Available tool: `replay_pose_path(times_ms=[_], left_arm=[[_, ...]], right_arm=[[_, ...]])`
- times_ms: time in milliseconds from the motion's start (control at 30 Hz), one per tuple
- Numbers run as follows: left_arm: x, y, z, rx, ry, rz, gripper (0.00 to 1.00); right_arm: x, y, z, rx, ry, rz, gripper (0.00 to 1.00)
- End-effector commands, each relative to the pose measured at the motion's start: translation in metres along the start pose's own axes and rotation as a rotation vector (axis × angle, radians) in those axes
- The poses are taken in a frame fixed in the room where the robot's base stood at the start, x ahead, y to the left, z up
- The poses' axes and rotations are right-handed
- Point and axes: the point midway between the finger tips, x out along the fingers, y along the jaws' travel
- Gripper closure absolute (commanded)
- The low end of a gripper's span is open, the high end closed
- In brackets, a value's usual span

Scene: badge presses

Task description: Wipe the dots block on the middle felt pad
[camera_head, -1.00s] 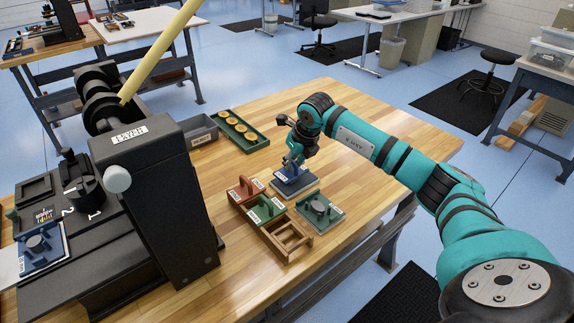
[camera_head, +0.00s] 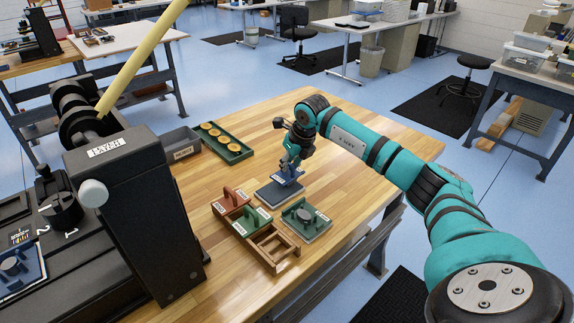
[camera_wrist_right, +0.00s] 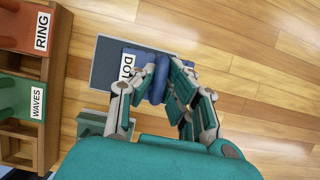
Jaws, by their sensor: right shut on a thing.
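The dots block (camera_head: 291,173) is blue with a white label; in the right wrist view its label (camera_wrist_right: 127,64) reads "DO", the rest hidden. My right gripper (camera_head: 290,163) is shut on its blue handle (camera_wrist_right: 152,77). The block is over the far right part of a flat grey-blue pad (camera_head: 276,193), whose bare part shows left of the block in the wrist view (camera_wrist_right: 104,66). I cannot tell whether the block touches the pad, or which felt pad this is. My left gripper is not in view.
A wooden rack (camera_head: 262,259) holds a red RING block (camera_head: 230,200) and a green WAVES block (camera_head: 250,219), with an empty slot nearest. A green plate with a grey disc (camera_head: 306,221) lies beside it. The black press (camera_head: 135,205) stands left; a green tray of discs (camera_head: 227,148) lies behind.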

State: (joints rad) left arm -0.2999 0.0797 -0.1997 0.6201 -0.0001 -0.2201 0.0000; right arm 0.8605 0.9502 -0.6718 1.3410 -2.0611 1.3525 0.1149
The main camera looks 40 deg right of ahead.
Motion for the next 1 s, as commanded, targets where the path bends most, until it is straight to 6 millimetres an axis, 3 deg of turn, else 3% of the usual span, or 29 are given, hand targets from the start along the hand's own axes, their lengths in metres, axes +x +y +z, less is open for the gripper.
replay_pose_path(times_ms=[167, 1000], left_arm=[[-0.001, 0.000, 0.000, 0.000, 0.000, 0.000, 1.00], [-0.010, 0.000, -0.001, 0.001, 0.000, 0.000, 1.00]], right_arm=[[0.001, 0.001, -0.001, 0.000, 0.003, -0.002, 1.00], [0.001, 0.053, -0.002, -0.001, 0.004, 0.002, 1.00]])
